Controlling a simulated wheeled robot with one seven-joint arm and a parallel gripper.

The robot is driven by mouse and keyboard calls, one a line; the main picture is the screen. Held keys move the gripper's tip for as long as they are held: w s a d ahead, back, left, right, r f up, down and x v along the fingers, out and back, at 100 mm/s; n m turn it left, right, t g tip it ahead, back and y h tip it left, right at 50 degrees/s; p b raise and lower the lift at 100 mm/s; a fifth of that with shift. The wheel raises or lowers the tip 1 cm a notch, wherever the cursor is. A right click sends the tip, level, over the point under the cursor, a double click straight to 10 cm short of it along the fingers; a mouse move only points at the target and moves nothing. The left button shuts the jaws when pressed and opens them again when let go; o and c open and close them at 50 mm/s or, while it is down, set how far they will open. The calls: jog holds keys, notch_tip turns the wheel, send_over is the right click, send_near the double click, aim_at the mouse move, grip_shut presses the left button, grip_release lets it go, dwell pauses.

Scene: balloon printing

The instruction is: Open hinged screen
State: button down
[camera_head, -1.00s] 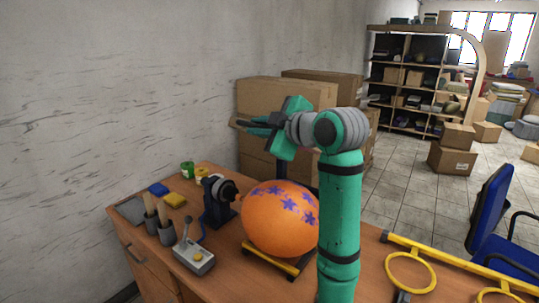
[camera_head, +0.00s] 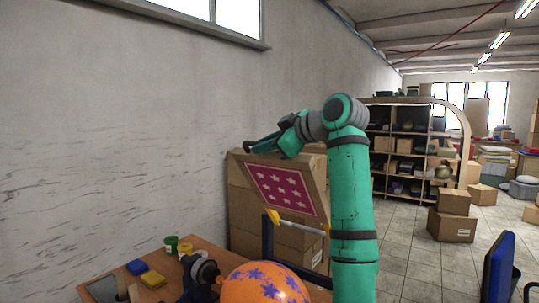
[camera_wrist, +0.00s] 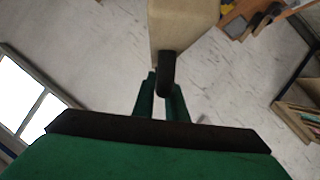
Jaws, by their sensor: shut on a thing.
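The hinged screen (camera_head: 282,190) has a wooden frame and a magenta panel with white stars. It stands tilted up above the orange balloon (camera_head: 262,285), which has purple flowers. My gripper (camera_head: 262,146) is at the screen's top edge. In the wrist view, my gripper (camera_wrist: 160,100) is shut on a dark rounded handle (camera_wrist: 167,72) at the end of a beige part that looks like the frame (camera_wrist: 182,28). The screen's lower edge is at a yellow and white bar (camera_head: 300,225) by a dark post (camera_head: 267,240).
The wooden table (camera_head: 215,250) holds a blue sponge (camera_head: 136,267), a yellow sponge (camera_head: 152,278), paint jars (camera_head: 171,243) and a black device (camera_head: 198,273). Cardboard boxes (camera_head: 240,210) stand behind. The wall is close on the left. A blue chair (camera_head: 498,270) is at the right.

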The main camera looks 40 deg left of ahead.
jog(key=shift+w+a, duration=0.1)
jog(key=shift+w, duration=0.2)
jog(key=shift+s+a, duration=0.15)
jog(key=shift+s, duration=0.1)
jog(key=c, duration=1.8)
grip_release()
jog(key=shift+w, duration=0.1)
jog(key=shift+o, duration=0.2)
jog(key=shift+d, duration=0.25)
jog(key=v, duration=1.1)
